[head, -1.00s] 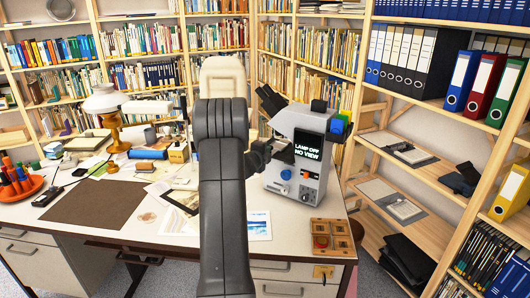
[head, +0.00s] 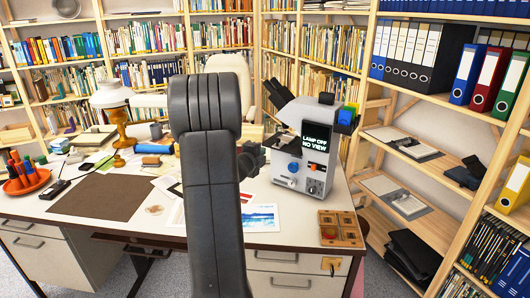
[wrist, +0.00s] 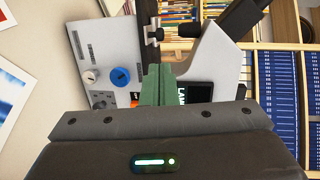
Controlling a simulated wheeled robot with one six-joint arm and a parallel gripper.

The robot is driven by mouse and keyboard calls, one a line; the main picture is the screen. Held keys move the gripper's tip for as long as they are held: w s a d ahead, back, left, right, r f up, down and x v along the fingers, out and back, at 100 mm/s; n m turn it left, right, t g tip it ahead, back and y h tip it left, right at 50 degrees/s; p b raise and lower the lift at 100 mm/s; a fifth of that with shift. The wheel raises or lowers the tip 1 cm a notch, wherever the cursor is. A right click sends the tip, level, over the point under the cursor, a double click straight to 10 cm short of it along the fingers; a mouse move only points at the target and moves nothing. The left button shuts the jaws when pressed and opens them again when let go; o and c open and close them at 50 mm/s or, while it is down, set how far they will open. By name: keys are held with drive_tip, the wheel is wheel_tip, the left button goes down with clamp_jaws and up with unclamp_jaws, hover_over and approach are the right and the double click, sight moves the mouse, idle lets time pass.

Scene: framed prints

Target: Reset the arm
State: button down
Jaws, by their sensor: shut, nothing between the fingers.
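My arm rises through the middle of the head view, and my gripper (head: 250,158) is partly hidden behind it. The gripper is beside the white microscope (head: 305,148), to its left in the picture. The microscope's screen reads "LAMP OFF NO VIEW". In the wrist view the green fingers of my gripper (wrist: 157,85) are shut together with nothing between them. The microscope (wrist: 118,55) shows sideways beyond them, with its blue knob; the fingers cover part of it. I cannot tell how far apart they are.
The desk holds a lamp (head: 111,98), a brown mat (head: 102,196), an orange tray of pens (head: 27,181), a landscape print (head: 260,218) and a wooden box (head: 340,229). Bookshelves close off the back, and a binder shelf (head: 440,110) stands at the right.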

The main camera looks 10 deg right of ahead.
drive_tip(key=shift+s+a+r, duration=0.1)
drive_tip(key=shift+s+a, duration=0.15)
drive_tip(key=shift+s, duration=0.1)
